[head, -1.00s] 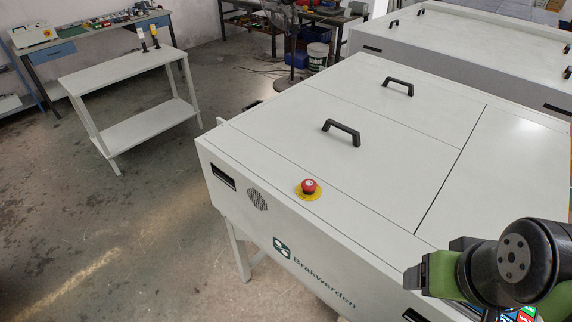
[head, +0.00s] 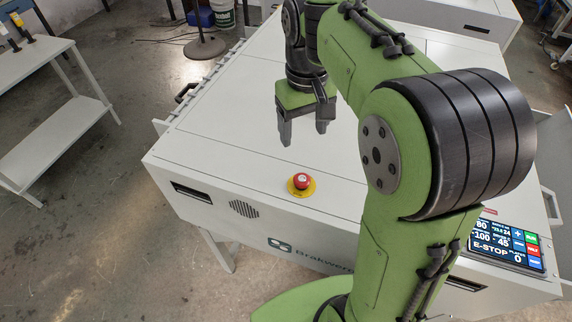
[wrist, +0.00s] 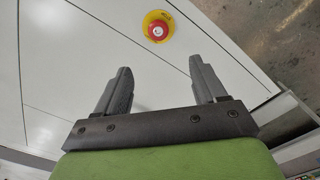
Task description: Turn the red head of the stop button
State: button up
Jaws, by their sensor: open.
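The stop button's red head (head: 302,180) sits on a round yellow plate (head: 293,190) on the white cabinet top, near its front edge. The wrist view also shows the red head (wrist: 158,32), with the yellow plate (wrist: 150,19) around it, beyond the fingertips. My gripper (head: 303,138) points down above the cabinet top, above and behind the button in the head view. Its two grey fingers are apart with nothing between them, and clear of the button. In the wrist view my gripper (wrist: 160,75) is open and empty.
The white cabinet (head: 255,145) has a flat top with thin panel seams. A control screen (head: 506,243) reading "E-STOP" is at its front right, partly behind my arm. A white table (head: 65,135) stands apart at the left. My arm hides much of the cabinet top.

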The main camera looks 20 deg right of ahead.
send_over(302, 178)
notch_tip(302, 178, down, 4)
notch_tip(302, 178, down, 10)
jog(key=shift+r+b, duration=0.15)
jog(key=shift+b, duration=0.8)
jog(key=shift+f, duration=0.6)
jog(key=c, duration=1.1)
